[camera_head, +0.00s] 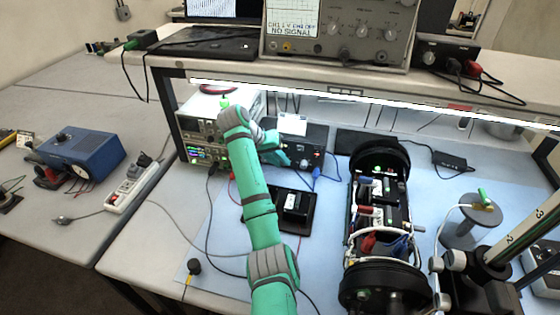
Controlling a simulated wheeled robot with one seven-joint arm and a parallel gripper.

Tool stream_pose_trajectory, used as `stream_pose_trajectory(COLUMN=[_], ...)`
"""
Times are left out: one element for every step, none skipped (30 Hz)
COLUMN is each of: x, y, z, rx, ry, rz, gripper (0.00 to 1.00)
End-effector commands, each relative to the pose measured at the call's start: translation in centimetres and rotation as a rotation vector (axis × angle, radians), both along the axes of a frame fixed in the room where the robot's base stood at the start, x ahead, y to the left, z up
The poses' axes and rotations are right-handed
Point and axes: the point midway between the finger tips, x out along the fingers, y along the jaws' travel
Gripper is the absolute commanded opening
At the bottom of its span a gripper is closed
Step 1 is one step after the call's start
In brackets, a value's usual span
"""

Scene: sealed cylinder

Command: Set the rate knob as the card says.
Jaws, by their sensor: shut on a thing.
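A black control box (314,133) stands at the back of the bench under the shelf. A white card (292,121) stands at the box's top edge; its writing is too small to read. My green arm reaches up from the front and bends right to the box. My gripper (300,163) is at the box's front face, shut on what looks like the rate knob. The knob is mostly hidden by the fingers, and its pointer and scale cannot be read.
An open cylinder frame (351,238) with black end rings lies right of my arm. A black tray (306,224) holds a small block between them. Stacked instruments (205,155) stand left of the box. The shelf (180,61) overhangs the back. Loose cables cross the mat.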

Motion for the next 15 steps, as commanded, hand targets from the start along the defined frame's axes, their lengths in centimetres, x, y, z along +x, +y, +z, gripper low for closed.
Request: stream_pose_trajectory(x=[0.05, 0.05, 0.05, 0.05, 0.05, 0.05, 0.05, 0.05, 0.06, 0.05, 0.06, 0.06, 0.05, 0.04, 0.04], y=[0.1, 0.11, 0.1, 0.1, 0.1, 0.1, 0.11, 0.1, 0.1, 0.11, 0.11, 0.1, 0.09, 0.09, 0.08], z=[0.17, 0.16, 0.17, 0.17, 0.17, 0.17, 0.16, 0.17, 0.17, 0.16, 0.17, 0.17, 0.16, 0.15, 0.13], rx=[-0.002, -0.003, -0.003, -0.003, -0.003, -0.003, -0.003, -0.002, -0.002, -0.002, -0.002, -0.002, -0.001, -0.001, -0.001], ry=[-0.002, -0.002, -0.002, -0.002, -0.002, -0.002, -0.002, -0.002, -0.002, -0.002, -0.002, -0.004, -0.003, -0.003, -0.003], rz=[0.002, 0.001, 0.001, 0.001, 0.001, 0.001, 0.001, 0.002, 0.002, 0.002, 0.002, 0.001, 0.001, 0.001, 0.001], gripper=[0.0, 0.0, 0.0, 0.0, 0.0, 0.0, 0.0, 0.0, 0.0, 0.0, 0.24, 0.33, 0.38, 0.38, 0.38])
